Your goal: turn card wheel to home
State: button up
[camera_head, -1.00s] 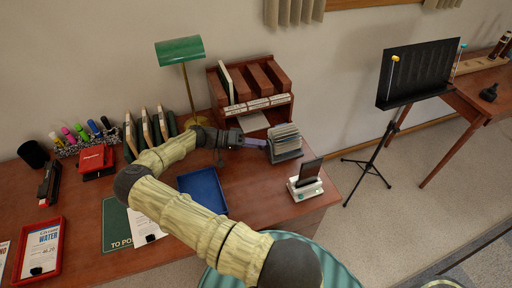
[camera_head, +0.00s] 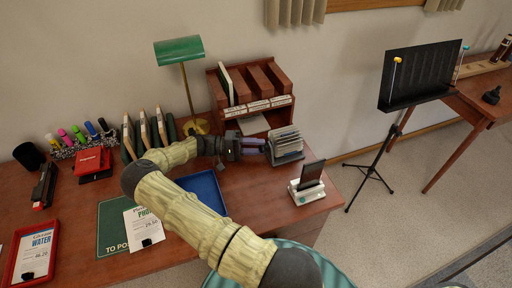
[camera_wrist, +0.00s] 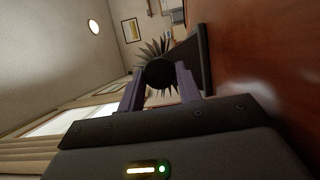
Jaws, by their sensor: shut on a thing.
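The card wheel (camera_head: 285,143) is a rotary file of pale cards on a dark stand, near the right end of the wooden desk. In the wrist view its cards (camera_wrist: 153,48) fan out around a round black knob (camera_wrist: 160,75). My gripper (camera_head: 264,148) reaches it from the left, level with the wheel's side. In the wrist view my gripper (camera_wrist: 160,83) has its two fingers on either side of the knob, shut on it. The fingertips partly hide the knob's edges. Any home mark on the wheel is too small to make out.
A phone on a white dock (camera_head: 307,188) stands right in front of the wheel. A wooden file sorter (camera_head: 255,90) is behind it. A blue tray (camera_head: 203,190) lies under my arm, and a green lamp (camera_head: 180,50) stands behind. A music stand (camera_head: 420,75) is further right.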

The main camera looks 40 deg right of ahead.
jog(key=o, duration=0.9)
jog(key=shift+o, duration=0.2)
